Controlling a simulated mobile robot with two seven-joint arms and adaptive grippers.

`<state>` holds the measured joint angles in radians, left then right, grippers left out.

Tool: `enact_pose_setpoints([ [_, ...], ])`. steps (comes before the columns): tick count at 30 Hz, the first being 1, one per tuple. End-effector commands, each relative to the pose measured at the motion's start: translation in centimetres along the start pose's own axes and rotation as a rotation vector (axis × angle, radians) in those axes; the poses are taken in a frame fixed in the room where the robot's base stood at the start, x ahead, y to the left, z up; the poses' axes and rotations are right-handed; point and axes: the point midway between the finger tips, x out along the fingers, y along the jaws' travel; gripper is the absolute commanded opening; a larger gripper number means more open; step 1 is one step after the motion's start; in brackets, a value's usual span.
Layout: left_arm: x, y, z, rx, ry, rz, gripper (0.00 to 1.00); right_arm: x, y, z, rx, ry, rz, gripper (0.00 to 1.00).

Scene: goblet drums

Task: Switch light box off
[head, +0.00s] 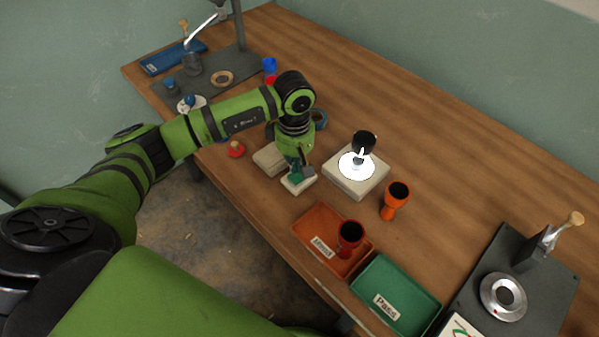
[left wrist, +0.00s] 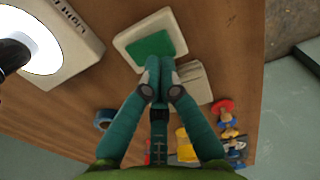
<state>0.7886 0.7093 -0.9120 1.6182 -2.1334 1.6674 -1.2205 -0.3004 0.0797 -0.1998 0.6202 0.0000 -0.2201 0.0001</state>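The light box (head: 345,186) is a beige box with a glowing white disc (head: 349,172) on top, and a black goblet drum (head: 363,143) stands on the disc. The box also shows lit at the left of the left wrist view (left wrist: 75,62). Left of it in the head view is a small pale switch box (head: 297,188) with a green top, clear in the left wrist view (left wrist: 151,44). My left gripper (left wrist: 161,64) has its fingers together, pointing at the green top's edge; I cannot tell whether they touch it. My right gripper is out of view.
A beige block (head: 269,160) sits beside the switch box. An orange goblet (head: 395,200) stands right of the light box. A red goblet (head: 349,238) stands in the orange tray (head: 313,227), next to the green "Pass" tray (head: 410,294). Dark fixtures stand at both table ends.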

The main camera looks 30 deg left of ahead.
Motion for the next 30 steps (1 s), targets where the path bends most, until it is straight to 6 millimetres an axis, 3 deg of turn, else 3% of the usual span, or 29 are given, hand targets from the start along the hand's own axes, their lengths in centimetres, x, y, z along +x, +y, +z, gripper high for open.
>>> enact_pose_setpoints([
  [30,0.85,0.00,-0.01,0.000,0.000,0.000,0.00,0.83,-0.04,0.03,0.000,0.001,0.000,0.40],
])
